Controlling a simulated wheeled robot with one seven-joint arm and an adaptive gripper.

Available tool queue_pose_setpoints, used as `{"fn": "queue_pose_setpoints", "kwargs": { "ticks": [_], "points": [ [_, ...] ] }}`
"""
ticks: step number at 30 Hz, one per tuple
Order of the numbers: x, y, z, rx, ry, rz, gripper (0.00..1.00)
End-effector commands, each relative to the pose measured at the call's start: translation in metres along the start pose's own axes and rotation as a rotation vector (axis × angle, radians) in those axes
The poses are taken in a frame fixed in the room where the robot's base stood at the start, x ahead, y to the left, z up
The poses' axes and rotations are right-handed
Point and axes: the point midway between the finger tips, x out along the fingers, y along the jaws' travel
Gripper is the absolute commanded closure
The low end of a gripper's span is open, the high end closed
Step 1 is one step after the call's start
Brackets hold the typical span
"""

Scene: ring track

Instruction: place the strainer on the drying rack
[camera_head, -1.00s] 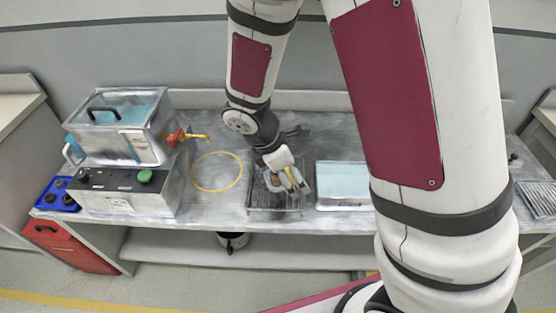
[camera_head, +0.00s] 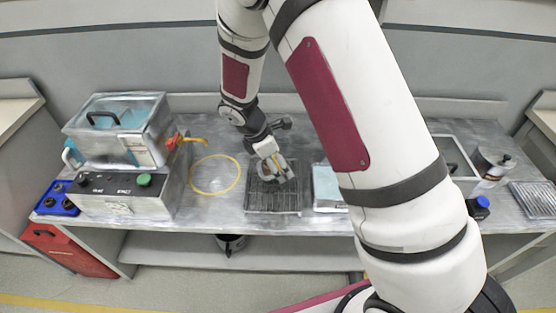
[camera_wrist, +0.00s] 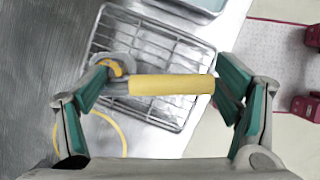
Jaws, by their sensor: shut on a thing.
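The drying rack (camera_head: 272,203) is a rectangular wire grid near the bench's front edge. Its metal bars (camera_wrist: 168,47) also show in the wrist view. The strainer has a yellow handle (camera_wrist: 170,84) and a grey rounded part with a yellow piece at its left end. My gripper (camera_head: 272,172) is over the rack and shut on the strainer. In the wrist view, the handle lies across between my two green-padded fingers (camera_wrist: 168,88), over the rack's front part. I cannot tell whether the strainer touches the bars.
A yellow ring (camera_head: 216,175) is marked left of the rack. A light-blue tray (camera_head: 328,188) stands close on its right. A canister (camera_head: 492,166) and blue-capped item (camera_head: 479,206) are at right.

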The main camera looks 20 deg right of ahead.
Motion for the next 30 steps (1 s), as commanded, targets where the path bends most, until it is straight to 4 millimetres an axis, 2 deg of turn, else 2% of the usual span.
{"fn": "queue_pose_setpoints", "kwargs": {
  "ticks": [9,10,12,24,30],
  "points": [
    [0.001,0.002,-0.001,0.002,0.001,0.003,0.72],
    [0.002,0.001,-0.001,0.001,0.001,0.002,0.15],
    [0.002,0.001,-0.001,0.001,0.001,0.002,0.0],
    [-0.001,0.001,0.0,0.001,0.001,0.002,0.0],
    [-0.024,0.002,-0.001,0.002,0.003,0.006,0.0]
  ]
}}
